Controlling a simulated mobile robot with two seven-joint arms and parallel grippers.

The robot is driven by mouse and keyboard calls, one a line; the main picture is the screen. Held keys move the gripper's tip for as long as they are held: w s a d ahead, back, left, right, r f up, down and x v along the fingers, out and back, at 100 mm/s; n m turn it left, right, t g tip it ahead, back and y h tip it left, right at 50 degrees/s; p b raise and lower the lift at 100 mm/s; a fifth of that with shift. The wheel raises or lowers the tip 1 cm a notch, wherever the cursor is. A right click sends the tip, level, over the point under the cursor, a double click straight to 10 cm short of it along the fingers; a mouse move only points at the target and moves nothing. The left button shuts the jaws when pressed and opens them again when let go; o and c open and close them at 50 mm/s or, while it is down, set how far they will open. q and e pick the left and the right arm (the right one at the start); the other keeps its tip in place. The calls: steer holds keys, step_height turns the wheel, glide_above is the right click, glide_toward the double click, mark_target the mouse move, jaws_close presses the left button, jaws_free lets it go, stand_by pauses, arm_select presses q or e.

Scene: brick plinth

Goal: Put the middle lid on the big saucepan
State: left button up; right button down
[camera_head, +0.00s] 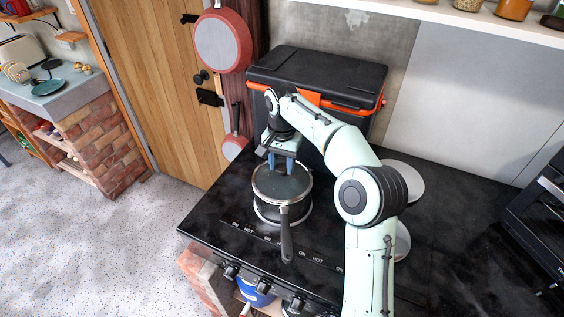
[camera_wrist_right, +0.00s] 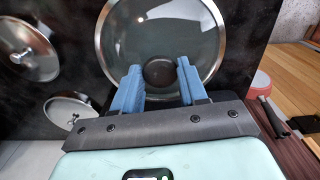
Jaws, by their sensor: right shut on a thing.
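The middle lid (camera_head: 270,184), round glass with a steel rim, is level over the big saucepan (camera_head: 266,211) on the black stove. I cannot tell whether its rim rests on the pan or is slightly above it. My right gripper (camera_head: 283,163) reaches down over the lid from behind. In the right wrist view the blue fingers (camera_wrist_right: 158,70) are on both sides of the dark knob of the lid (camera_wrist_right: 160,35), shut on it. The pan is mostly hidden there. My left gripper is not in view.
Two other lids lie to the right, partly behind my right arm: one farther back (camera_head: 407,180), one nearer (camera_head: 403,242). A black and orange box (camera_head: 310,75) stands behind the saucepan. Red pans (camera_head: 223,41) hang at the back left. An oven (camera_head: 545,225) is at far right.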

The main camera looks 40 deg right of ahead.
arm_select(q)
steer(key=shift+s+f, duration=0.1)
arm_select(e)
steer(key=shift+f, duration=0.15)
steer(key=c, duration=0.5)
jaws_free()
steer(key=shift+f, duration=0.1)
step_height(320, 180, up, 7)
steer(key=shift+f+p, duration=0.15)
steer(key=shift+p, duration=0.6)
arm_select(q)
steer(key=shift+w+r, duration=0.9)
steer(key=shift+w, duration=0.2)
arm_select(e)
step_height(320, 180, up, 7)
steer(key=shift+f, duration=0.1)
